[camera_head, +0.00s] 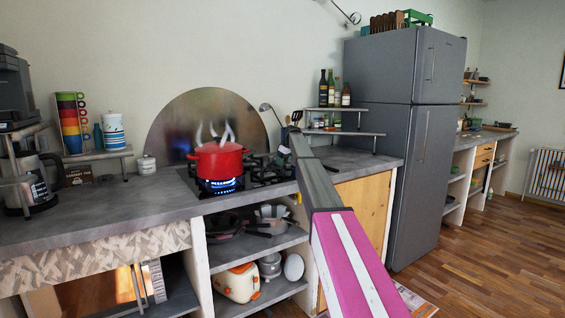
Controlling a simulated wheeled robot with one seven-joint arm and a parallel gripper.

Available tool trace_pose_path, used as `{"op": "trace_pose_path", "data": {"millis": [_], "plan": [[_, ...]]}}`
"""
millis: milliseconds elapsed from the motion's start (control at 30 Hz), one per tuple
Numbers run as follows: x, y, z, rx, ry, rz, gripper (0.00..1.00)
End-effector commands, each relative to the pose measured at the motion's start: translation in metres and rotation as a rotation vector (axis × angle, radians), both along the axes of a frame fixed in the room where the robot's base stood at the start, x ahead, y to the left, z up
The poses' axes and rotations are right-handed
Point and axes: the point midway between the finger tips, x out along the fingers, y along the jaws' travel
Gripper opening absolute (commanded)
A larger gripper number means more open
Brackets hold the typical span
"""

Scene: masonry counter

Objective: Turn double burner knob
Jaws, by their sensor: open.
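The gas stove (262,178) is set into the grey counter, left of my arm. A red pot (218,161) with pale steam above it stands on its left side. Blue flames (221,185) burn under the pot. I cannot make out the double burner knob; the stove's controls are too small or hidden here. My pink and grey arm (348,252) reaches from the bottom right up past the right end of the stove. My gripper cannot be made out at the arm's far end.
A rounded metal splash plate (205,113) stands behind the stove. Bottles (335,90) stand on a small rack to the right, beside a grey fridge (398,160). Pans and a toaster (238,282) sit on shelves below. The counter (120,205) left of the stove is mostly clear.

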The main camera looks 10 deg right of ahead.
Motion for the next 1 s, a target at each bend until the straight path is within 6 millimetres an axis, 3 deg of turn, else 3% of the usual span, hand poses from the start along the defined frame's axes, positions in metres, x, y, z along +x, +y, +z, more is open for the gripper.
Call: {"op": "trace_pose_path", "data": {"millis": [33,167,200,567,1000], "plan": [[0.0000,0.0000,0.0001,0.000,0.000,0.000,0.62],[-0.0001,0.0000,0.0001,0.000,0.000,0.000,0.19],[-0.0001,0.0000,0.0001,0.000,0.000,0.000,0.13],[-0.0008,0.0003,0.0001,0.000,0.000,-0.042,0.13],[-0.0021,0.0019,0.0000,0.000,-0.001,-0.364,0.13]]}}
